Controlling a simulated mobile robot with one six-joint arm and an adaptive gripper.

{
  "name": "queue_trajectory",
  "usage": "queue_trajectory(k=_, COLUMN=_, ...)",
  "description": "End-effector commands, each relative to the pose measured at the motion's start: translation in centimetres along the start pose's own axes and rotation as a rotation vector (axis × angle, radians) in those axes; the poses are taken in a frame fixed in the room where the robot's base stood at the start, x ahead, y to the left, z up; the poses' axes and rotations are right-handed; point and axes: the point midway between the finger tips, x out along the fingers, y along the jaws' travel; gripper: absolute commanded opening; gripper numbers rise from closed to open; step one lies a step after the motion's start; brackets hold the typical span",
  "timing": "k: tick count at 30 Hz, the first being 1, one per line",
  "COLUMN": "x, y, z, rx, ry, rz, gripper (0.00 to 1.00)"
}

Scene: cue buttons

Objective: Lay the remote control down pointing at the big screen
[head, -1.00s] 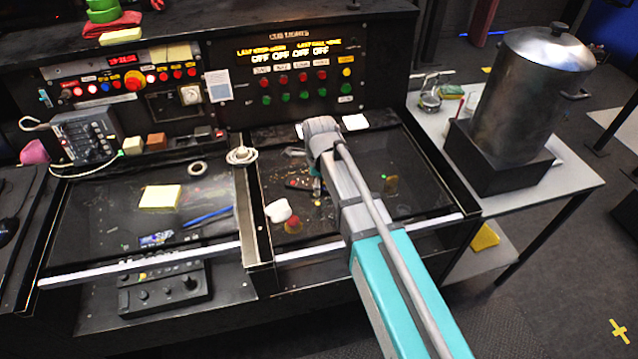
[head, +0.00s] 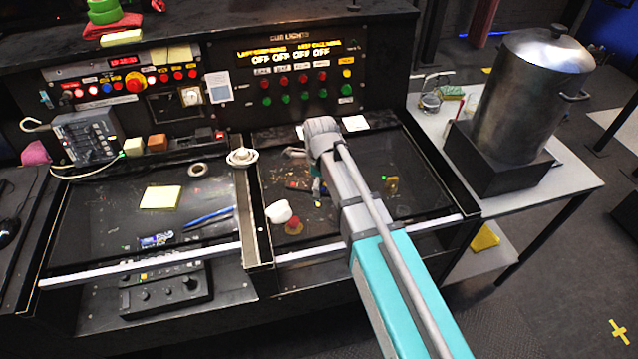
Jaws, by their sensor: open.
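My arm reaches from the bottom right up to the right-hand tray of the console, with its grey wrist bent over the tray. My gripper's fingers are hidden behind the wrist and forearm. No remote control can be made out with certainty. Small dark and coloured bits (head: 299,184) lie in the tray just left of my arm, partly covered by it, and are too small to identify. No big screen is clearly seen.
The right-hand tray also holds a white lump (head: 279,211) and a small yellowish object (head: 391,185). The left tray holds a yellow notepad (head: 160,198) and blue pens (head: 208,217).

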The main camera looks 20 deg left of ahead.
Motion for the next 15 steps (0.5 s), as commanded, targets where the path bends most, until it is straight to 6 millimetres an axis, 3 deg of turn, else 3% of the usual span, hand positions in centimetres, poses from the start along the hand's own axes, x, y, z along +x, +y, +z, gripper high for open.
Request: queue_trajectory(k=15, x=-4.4, y=0.0, z=0.0, rx=0.0, ry=0.0, rz=0.0, gripper=0.99)
